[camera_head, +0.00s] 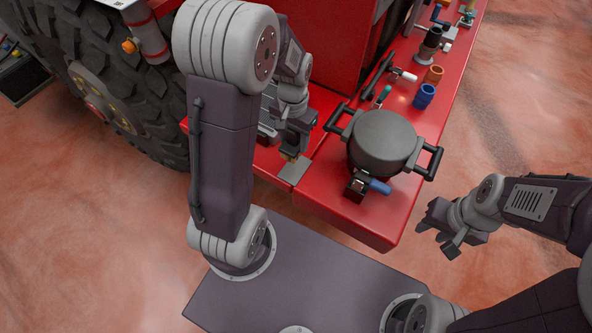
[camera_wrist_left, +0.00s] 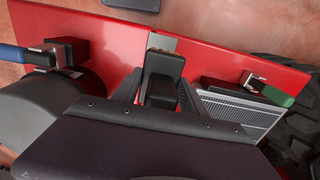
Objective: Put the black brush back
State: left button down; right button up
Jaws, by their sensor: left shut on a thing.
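My left gripper (camera_head: 294,146) points down over the left part of the red ledge and is shut. In the left wrist view, a black piece (camera_wrist_left: 163,72), which looks like the black brush, sits between its fingers. A small tan part shows under the gripper in the head view, just above a flat grey plate (camera_head: 294,171) on the ledge. The plate also shows behind the black piece in the wrist view (camera_wrist_left: 161,43). Whether the held piece touches the plate is unclear. My right gripper (camera_head: 445,231) is open and empty, off the ledge at the right.
A dark lidded pot (camera_head: 382,138) stands on the red ledge (camera_head: 345,215), right of the left gripper. A blue-handled tool (camera_head: 379,187) is in front of it. A green-handled tool (camera_wrist_left: 276,95) lies by a grey grille. Cups (camera_head: 424,95) stand farther back. A large tyre is left.

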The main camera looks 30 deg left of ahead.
aim_at(294, 151)
pick_arm(q)
jog(key=shift+d, duration=0.3)
jog(key=f, duration=0.5)
jog(key=shift+a+f, duration=0.25)
jog(key=shift+f, duration=0.15)
notch_tip(294, 151, down, 3)
jog(key=shift+s+d+r, duration=0.15)
jog(key=shift+f, duration=0.55)
jog(key=shift+f, duration=0.1)
jog(key=shift+f, duration=0.1)
jog(key=c, duration=0.6)
grip_release()
jog(key=shift+c, duration=0.2)
